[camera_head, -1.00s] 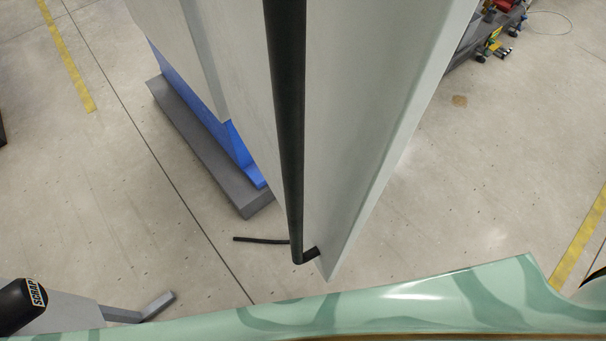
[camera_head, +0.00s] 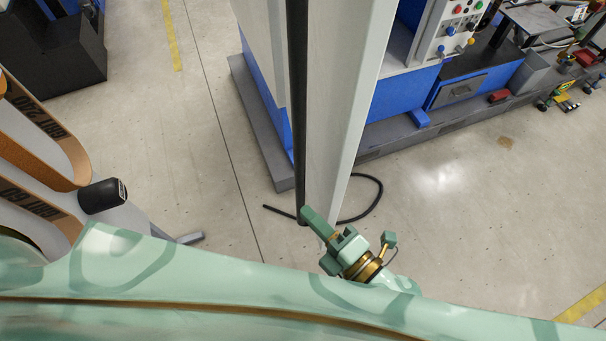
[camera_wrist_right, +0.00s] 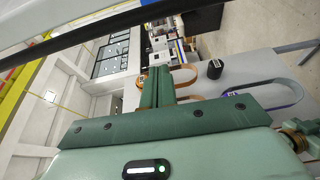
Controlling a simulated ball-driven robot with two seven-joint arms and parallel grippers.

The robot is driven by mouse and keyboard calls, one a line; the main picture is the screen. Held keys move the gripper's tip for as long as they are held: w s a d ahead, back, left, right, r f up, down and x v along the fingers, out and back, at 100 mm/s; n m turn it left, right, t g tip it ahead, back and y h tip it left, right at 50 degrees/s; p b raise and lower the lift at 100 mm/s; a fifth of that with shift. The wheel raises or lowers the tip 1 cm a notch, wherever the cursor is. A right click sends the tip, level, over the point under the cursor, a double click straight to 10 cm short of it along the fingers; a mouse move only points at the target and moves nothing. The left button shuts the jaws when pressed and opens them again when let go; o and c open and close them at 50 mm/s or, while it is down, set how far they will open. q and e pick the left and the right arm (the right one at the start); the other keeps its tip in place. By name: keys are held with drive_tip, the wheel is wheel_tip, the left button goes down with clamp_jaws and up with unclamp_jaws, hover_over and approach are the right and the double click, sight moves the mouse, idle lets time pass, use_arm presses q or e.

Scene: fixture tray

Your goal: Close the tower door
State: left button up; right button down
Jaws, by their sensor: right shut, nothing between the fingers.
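The tower door is a tall pale grey panel (camera_head: 345,100) seen from above in the head view, swung out from the tower. A long black bar handle (camera_head: 300,120) runs along it. My right gripper (camera_head: 307,217) is shut and empty. Its fingertips overlap the lower end of the handle and door in the head view; I cannot tell whether they touch. In the right wrist view the shut green fingers (camera_wrist_right: 156,85) point up the picture, and the black bar (camera_wrist_right: 115,32) crosses above them, apart in the picture. My left gripper is not in view.
A blue and grey machine with a button panel (camera_head: 458,25) stands behind the door, on a dark grey plinth (camera_head: 420,145). A black hose (camera_head: 372,190) lies on the floor. Floor on the right is open.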

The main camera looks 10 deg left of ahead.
sight(296, 176)
drive_tip(key=p+x, duration=0.1)
drive_tip(key=x, duration=0.9)
drive_tip(key=shift+w+d+r, duration=0.25)
drive_tip(key=shift+w+d, duration=0.25)
drive_tip(key=shift+d, duration=0.3)
drive_tip(key=shift+w+d+r, duration=0.2)
drive_tip(key=shift+w+d, duration=0.25)
drive_tip(key=shift+d, duration=0.3)
